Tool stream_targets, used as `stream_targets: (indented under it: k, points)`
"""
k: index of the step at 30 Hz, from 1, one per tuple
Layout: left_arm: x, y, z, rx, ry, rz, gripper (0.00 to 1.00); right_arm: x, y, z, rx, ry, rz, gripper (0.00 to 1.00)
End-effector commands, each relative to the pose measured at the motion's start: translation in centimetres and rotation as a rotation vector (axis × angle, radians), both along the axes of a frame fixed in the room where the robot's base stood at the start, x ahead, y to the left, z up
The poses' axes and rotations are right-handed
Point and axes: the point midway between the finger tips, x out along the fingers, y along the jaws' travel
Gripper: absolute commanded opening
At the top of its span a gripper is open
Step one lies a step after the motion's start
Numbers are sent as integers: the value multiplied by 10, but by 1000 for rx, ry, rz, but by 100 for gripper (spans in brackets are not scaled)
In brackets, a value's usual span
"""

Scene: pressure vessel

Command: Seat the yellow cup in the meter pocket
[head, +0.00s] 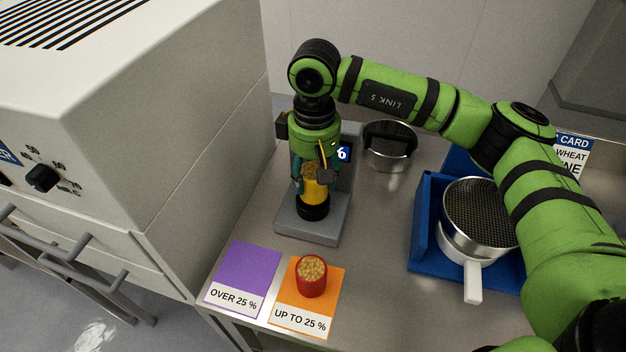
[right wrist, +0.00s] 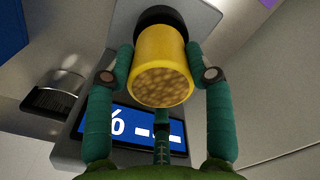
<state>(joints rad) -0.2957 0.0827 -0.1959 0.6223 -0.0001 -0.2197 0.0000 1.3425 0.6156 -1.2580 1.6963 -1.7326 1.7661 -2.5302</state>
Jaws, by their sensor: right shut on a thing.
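The yellow cup (head: 313,193), full of grain, is upright at the grey meter (head: 290,223). My right gripper (head: 312,184) points down and is shut on its sides. The cup also shows in the right wrist view (right wrist: 162,68) between the two green fingers, its grain-filled mouth facing the camera. The black round pocket (head: 312,209) is directly below the cup; its dark rim (right wrist: 165,16) shows behind the cup in the right wrist view. I cannot tell how deep the cup sits in it. The meter's blue display shows in the right wrist view (right wrist: 120,124). My left gripper is not in view.
A red cup (head: 311,280) of grain stands on the orange card (head: 291,312), beside the purple card (head: 245,273). A round metal container (head: 389,155) stands behind the meter. A blue tray (head: 424,215) holds a handled sieve pan (head: 470,250). A large white machine (head: 190,150) flanks the left.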

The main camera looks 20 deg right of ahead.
Motion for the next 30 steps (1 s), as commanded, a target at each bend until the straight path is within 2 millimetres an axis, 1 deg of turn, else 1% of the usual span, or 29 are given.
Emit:
stream_targets:
  k: [3,7,11,19,24,25,30]
  points:
    - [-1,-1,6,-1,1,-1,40,3,1,-7,0,2,0,17]
    - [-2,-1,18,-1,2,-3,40,2,1,-25,-1,5,-1,17]
    - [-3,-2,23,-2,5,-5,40,2,1,-39,0,1,-1,17]
    - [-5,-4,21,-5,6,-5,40,3,1,-43,0,-1,-1,17]
    - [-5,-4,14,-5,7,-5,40,3,1,-47,0,-1,-1,17]
    - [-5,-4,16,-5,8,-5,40,3,1,-46,0,-1,-1,63]
    - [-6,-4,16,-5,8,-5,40,2,1,-45,0,0,-1,63]
